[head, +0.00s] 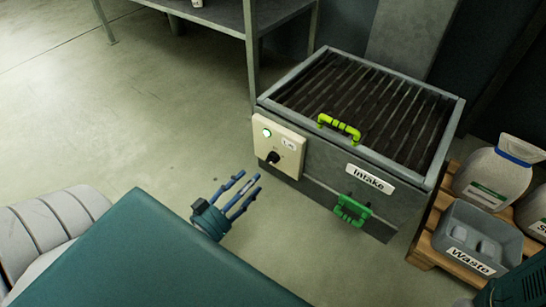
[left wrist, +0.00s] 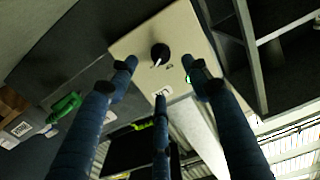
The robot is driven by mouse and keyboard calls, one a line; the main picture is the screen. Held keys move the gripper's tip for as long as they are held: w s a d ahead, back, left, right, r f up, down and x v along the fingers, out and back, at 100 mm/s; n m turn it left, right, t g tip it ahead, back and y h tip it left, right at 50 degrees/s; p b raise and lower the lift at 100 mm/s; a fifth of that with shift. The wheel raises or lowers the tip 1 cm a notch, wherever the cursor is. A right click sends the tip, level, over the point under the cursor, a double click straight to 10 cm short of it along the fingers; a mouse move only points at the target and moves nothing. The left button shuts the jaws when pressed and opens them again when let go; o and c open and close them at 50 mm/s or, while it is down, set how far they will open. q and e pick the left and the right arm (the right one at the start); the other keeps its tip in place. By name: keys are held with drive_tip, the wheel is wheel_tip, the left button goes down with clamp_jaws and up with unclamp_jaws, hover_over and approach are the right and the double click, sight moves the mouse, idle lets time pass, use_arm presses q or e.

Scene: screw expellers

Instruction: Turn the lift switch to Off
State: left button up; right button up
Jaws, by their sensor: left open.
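The lift switch is a black rotary knob (head: 273,157) on a cream control panel (head: 262,148) on the left end of the grey intake box's front. A green light (head: 266,132) is lit above the knob, and a small white label (head: 288,143) sits beside it. My left gripper (head: 250,186) is open and empty, below and left of the panel, with its fingers pointing toward it. In the left wrist view, the knob (left wrist: 160,54) shows between the spread fingers (left wrist: 160,85), apart from them. The knob's white pointer mark is visible there. My right gripper's fingers are not seen.
The intake box (head: 345,165) has a slatted top, a yellow-green handle (head: 339,128) and a green handle (head: 351,210). A grey waste bin (head: 470,243) and white sacks (head: 497,172) stand on a pallet at right. A metal shelf (head: 225,14) stands behind. The floor at left is clear.

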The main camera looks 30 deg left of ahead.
sight(269, 162)
use_arm(q)
drive_tip(key=w+b, duration=0.1)
drive_tip(key=w, duration=0.2)
drive_tip(key=w+b, duration=0.2)
drive_tip(key=w, duration=0.1)
drive_tip(key=w+b, duration=0.2)
drive_tip(key=w, duration=0.1)
drive_tip(key=shift+w+d, duration=0.3)
drive_tip(key=shift+d, duration=0.1)
drive_tip(key=c, duration=1.2)
